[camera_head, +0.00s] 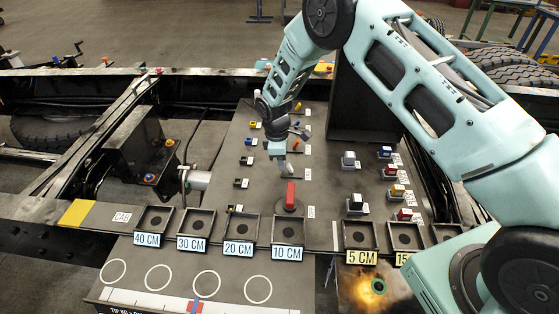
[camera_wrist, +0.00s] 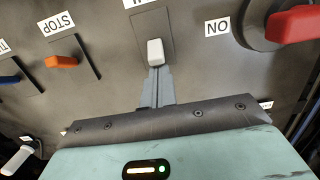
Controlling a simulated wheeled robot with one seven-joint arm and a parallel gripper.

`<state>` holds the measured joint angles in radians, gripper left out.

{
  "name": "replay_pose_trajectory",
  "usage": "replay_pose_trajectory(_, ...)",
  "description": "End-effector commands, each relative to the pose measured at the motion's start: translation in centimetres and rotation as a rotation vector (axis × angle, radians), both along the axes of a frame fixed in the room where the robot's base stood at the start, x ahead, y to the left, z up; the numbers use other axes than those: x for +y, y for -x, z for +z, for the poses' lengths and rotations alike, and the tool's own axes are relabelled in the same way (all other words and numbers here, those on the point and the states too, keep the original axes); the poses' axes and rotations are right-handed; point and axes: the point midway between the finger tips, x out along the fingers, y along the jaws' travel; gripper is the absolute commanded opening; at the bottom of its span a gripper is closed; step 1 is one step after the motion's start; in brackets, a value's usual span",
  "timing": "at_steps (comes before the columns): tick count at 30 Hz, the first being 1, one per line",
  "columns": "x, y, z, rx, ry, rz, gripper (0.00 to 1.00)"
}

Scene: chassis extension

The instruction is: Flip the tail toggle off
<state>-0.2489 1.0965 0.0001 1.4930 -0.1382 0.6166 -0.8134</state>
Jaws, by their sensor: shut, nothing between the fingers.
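No label reading TAIL can be made out, so I cannot tell which toggle is the tail one. In the wrist view a white toggle lever (camera_wrist: 155,52) stands on a dark plate, its label cut off at the top edge. My gripper (camera_wrist: 157,80) is shut and empty, its fingertips just below this lever in the picture; whether they touch it I cannot tell. In the head view my gripper (camera_head: 281,162) points down at the panel, above the red rotary handle (camera_head: 291,194). An orange toggle (camera_wrist: 61,61) labelled STOP is to the left.
The red handle (camera_wrist: 296,24) is close on the right in the wrist view. A blue toggle (camera_wrist: 9,79) and another white lever (camera_wrist: 18,158) are at left.

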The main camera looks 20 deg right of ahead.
Motion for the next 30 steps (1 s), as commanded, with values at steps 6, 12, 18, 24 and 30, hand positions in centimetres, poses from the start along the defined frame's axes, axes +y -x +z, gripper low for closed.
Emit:
replay_pose_trajectory(6, -0.12, 0.01, 0.08, -0.006, -0.014, -0.001, 0.0)
replay_pose_trajectory(12, -0.25, 0.09, 0.2, -0.022, -0.052, -0.001, 0.0)
replay_pose_trajectory(18, -0.4, 0.14, 0.3, -0.033, -0.078, -0.001, 0.0)
replay_pose_trajectory(24, -0.55, 0.19, 0.42, -0.046, -0.111, -0.001, 0.0)
replay_pose_trajectory(30, -0.77, 0.29, 0.48, -0.06, -0.148, -0.001, 0.0)
